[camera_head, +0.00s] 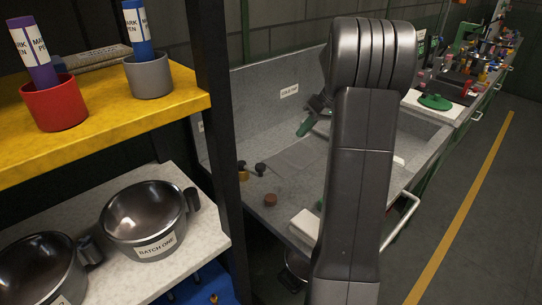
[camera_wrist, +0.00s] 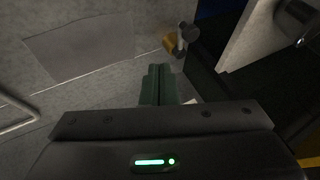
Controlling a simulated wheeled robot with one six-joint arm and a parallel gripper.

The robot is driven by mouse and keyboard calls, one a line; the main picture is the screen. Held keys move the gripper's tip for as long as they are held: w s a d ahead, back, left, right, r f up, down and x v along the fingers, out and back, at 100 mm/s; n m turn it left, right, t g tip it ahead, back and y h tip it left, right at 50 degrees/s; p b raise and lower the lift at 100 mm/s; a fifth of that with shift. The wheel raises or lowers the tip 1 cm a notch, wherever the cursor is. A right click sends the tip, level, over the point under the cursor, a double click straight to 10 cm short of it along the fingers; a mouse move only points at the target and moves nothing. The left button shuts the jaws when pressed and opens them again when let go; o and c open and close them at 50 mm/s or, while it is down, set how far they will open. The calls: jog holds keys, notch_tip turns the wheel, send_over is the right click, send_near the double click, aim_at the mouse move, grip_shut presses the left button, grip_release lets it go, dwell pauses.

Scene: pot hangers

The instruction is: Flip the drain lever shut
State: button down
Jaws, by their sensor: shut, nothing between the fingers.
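A small brass fitting (camera_head: 243,174) with dark parts stands on the grey counter, near the black shelf post. In the wrist view a brass body (camera_wrist: 170,43) with a dark grey knob or handle (camera_wrist: 188,33) lies beyond my fingertips, slightly right. This may be the drain lever; I cannot tell its position.
A dark knob (camera_head: 260,168) and a red-brown knob (camera_head: 270,200) are on the counter (camera_head: 235,115). A "COLD TAP" label (camera_head: 289,91) is on the backsplash. The shelf post (camera_head: 222,120) stands close left. A white block (camera_head: 305,224) sits at the front edge.

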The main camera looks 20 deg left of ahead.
jog(key=s+a+f+p, duration=0.2)
jog(key=s+a+f, duration=0.3)
jog(key=a+f, duration=0.2)
jog(key=shift+s+a+f, duration=0.3)
jog(key=shift+s+f, duration=0.1)
jog(key=shift+f, duration=0.45)
jog(key=shift+s+a+f+b, duration=0.15)
jog(key=shift+s+b, duration=0.7)
jog(key=shift+s, duration=0.1)
